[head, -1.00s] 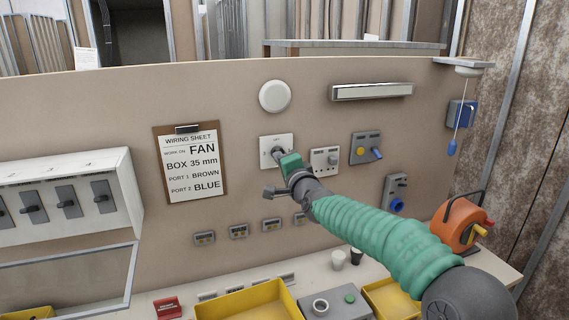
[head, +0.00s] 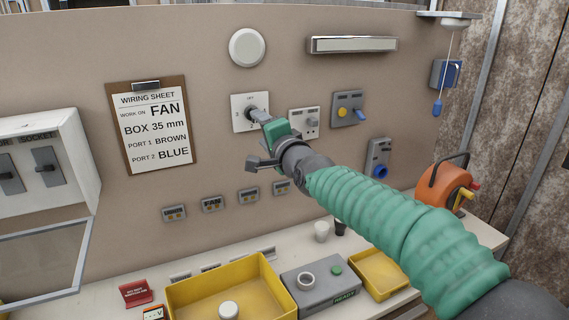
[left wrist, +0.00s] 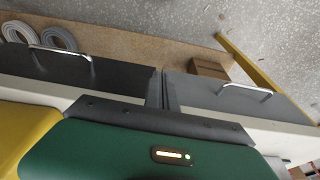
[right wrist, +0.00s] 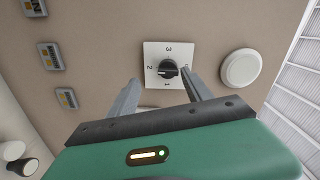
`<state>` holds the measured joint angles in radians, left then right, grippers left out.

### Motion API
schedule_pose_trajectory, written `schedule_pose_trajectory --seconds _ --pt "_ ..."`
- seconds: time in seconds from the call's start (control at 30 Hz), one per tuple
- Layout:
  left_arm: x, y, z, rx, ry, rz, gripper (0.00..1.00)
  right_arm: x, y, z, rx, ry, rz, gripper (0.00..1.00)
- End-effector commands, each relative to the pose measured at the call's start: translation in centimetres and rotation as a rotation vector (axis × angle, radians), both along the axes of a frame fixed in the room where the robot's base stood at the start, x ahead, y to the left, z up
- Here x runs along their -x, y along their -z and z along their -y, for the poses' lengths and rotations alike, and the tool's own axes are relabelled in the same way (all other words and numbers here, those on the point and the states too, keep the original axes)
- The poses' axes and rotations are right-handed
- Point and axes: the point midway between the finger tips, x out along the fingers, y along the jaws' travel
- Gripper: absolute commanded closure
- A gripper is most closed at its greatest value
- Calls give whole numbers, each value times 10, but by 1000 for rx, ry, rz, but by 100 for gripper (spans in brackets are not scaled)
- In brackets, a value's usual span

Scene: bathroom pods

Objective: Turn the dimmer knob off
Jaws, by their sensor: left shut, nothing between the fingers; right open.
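The dimmer knob (head: 258,114) is black, on a white square plate (head: 239,121) on the beige wall board. In the right wrist view the knob (right wrist: 168,69) shows with 1, 2 and 3 around it; the plate's right edge is partly behind a finger. Which mark the knob points at is hard to tell. My right gripper (head: 264,139) is open in front of the plate. Its fingertips (right wrist: 160,78) are on either side of the knob, and contact cannot be told. My left gripper (left wrist: 163,75) is shut and empty, away from the board, above grey drawer fronts.
A round white disc (head: 248,48) is above the plate. Yellow trays (head: 190,300), a grey device (head: 322,291) and an orange reel (head: 440,188) stand on the bench below.

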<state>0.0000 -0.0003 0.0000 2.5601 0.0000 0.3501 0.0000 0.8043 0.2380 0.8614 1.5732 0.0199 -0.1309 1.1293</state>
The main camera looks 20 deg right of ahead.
Motion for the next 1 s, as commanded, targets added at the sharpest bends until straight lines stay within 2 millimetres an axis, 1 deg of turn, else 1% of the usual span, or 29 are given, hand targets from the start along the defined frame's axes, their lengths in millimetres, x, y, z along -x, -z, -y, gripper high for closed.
schedule_pose_trajectory --seconds 0.03,0.3,1.0 --pt "0 9 0 0 0 0 100 3 4 2 0 2 1 42" --pt "0 32 0 0 0 0 100 17 7 0 5 3 -2 42" --pt "0 91 0 0 0 0 100 41 5 1 3 2 0 42"
